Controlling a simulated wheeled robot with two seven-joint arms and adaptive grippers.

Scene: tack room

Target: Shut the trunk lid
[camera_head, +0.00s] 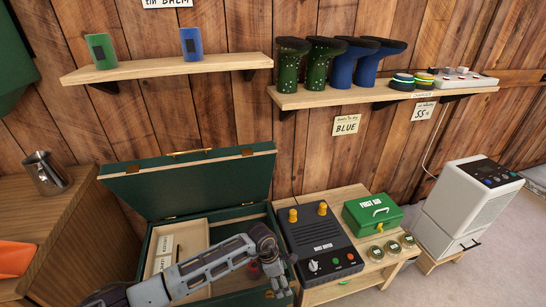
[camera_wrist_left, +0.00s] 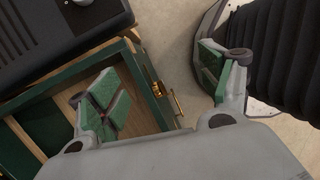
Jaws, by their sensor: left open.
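The dark green trunk (camera_head: 240,213) stands low in front of the plank wall. Its lid (camera_head: 190,186) is raised and tilted back, with brass fittings on its upper edge. A pale wooden tray with labelled partitions (camera_head: 160,245) shows inside; the arm hides part of the interior. My left gripper (camera_head: 274,274) is over the trunk's right front part, apart from the lid. In the left wrist view its green-padded fingers (camera_wrist_left: 160,88) are spread and empty, with the trunk's green rim and brass catch (camera_wrist_left: 160,88) below, between them in the picture. My right gripper is not in view.
A black box with yellow knobs (camera_head: 318,246), a green first aid case (camera_head: 372,212) and several tins (camera_head: 376,252) sit on a low wooden table right of the trunk. A wooden cabinet with a metal jug (camera_head: 46,173) stands left. A shelf (camera_head: 170,68) hangs above the lid.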

